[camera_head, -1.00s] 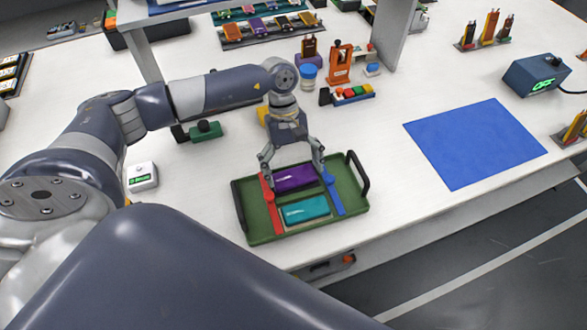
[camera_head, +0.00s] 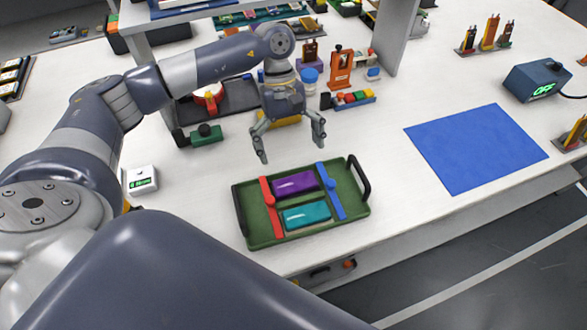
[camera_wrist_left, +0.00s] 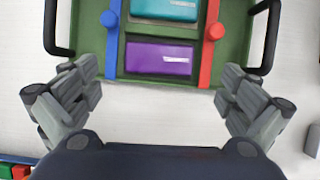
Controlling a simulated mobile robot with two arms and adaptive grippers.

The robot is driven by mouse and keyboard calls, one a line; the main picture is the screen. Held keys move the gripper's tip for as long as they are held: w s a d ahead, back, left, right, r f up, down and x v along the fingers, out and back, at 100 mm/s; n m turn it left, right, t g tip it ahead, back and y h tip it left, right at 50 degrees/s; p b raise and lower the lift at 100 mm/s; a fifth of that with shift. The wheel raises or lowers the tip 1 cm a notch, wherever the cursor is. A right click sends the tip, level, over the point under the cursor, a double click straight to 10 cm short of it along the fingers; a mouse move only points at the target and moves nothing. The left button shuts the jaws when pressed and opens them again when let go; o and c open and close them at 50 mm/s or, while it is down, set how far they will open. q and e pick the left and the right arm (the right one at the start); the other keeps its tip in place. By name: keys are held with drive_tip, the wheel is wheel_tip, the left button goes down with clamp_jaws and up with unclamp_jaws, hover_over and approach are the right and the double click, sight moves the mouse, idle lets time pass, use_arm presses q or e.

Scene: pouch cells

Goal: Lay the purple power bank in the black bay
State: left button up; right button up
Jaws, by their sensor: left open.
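The purple power bank (camera_head: 295,184) lies flat in the green tray (camera_head: 252,231), between a red bar (camera_head: 268,200) and a blue bar (camera_head: 330,190). It also shows in the wrist view (camera_wrist_left: 158,57), with a thin dark border around it; I cannot clearly make out a black bay there. A teal slab (camera_head: 306,216) lies beside it in the same tray. My left gripper (camera_head: 291,152) is open and empty, above and behind the tray, apart from the power bank. Its fingers also show in the wrist view (camera_wrist_left: 160,85). My right gripper is not in view.
A blue mat (camera_head: 475,147) lies clear to the right. A small white device (camera_head: 142,180) stands left of the tray. A green block with a black knob (camera_head: 205,135), an orange stand (camera_head: 341,68) and a rack of coloured blocks (camera_head: 353,98) stand behind. The tray has black handles.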

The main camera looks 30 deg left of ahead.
use_arm(q)
drive_tip(key=b+v, duration=0.1)
drive_tip(key=v, duration=0.4)
drive_tip(key=shift+a+r, duration=0.1)
drive_tip(key=shift+r, duration=0.2)
drive_tip(key=shift+f, duration=0.1)
